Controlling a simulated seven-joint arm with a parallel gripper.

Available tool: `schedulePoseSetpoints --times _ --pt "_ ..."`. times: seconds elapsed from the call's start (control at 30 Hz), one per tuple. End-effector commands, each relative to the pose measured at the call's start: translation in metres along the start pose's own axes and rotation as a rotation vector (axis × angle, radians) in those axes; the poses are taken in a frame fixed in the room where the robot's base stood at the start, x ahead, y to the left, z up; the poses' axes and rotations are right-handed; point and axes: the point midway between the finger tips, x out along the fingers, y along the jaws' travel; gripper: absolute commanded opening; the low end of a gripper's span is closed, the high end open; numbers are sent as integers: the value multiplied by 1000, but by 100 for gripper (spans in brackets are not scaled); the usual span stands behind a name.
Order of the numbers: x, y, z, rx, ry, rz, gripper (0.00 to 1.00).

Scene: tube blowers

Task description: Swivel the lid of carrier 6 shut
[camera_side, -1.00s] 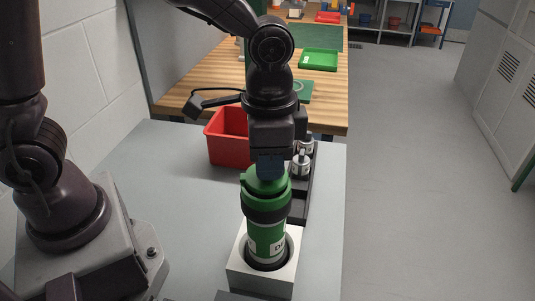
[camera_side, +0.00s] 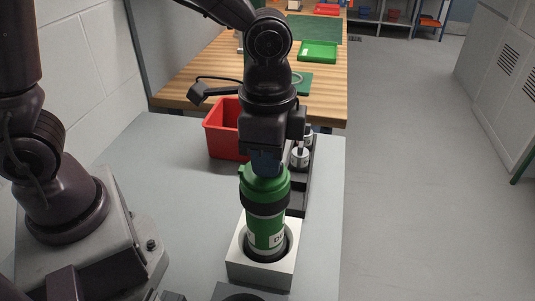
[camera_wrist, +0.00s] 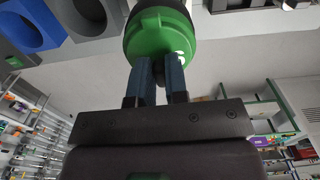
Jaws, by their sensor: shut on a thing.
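The green carrier (camera_side: 265,228) stands upright in a square light-grey holder (camera_side: 238,266), with a dark band around its upper part. A white label shows on its side, but the number cannot be read. Its green lid (camera_side: 264,178) is on top, directly under my gripper (camera_side: 265,168). In the wrist view the green lid (camera_wrist: 160,38) has a raised rib across it, and the two blue fingers of my gripper (camera_wrist: 160,70) reach its edge. The fingers are shut on a part of the lid; the exact contact is partly hidden.
A red bin (camera_side: 223,130) stands behind to the left. A dark rack (camera_side: 297,195) with silver-and-black pieces (camera_side: 300,157) lies close behind to the right. A dark round-topped block shows at the front edge.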

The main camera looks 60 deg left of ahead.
Motion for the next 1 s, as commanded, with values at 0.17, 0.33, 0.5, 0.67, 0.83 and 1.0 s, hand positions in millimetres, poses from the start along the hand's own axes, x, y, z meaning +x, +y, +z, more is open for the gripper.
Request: schedulePoseSetpoints --times 0.17,0.33,0.5,0.67,0.83,1.0 --pt "0 0 0 -1 2 0 40" --pt "0 0 0 -1 1 0 40" --pt "-6 0 -1 -2 2 -1 40" --pt "-32 -1 -1 -1 8 -4 40" --pt "-71 -1 -1 -2 8 -4 40" --pt "-104 0 -1 -2 6 -2 40"
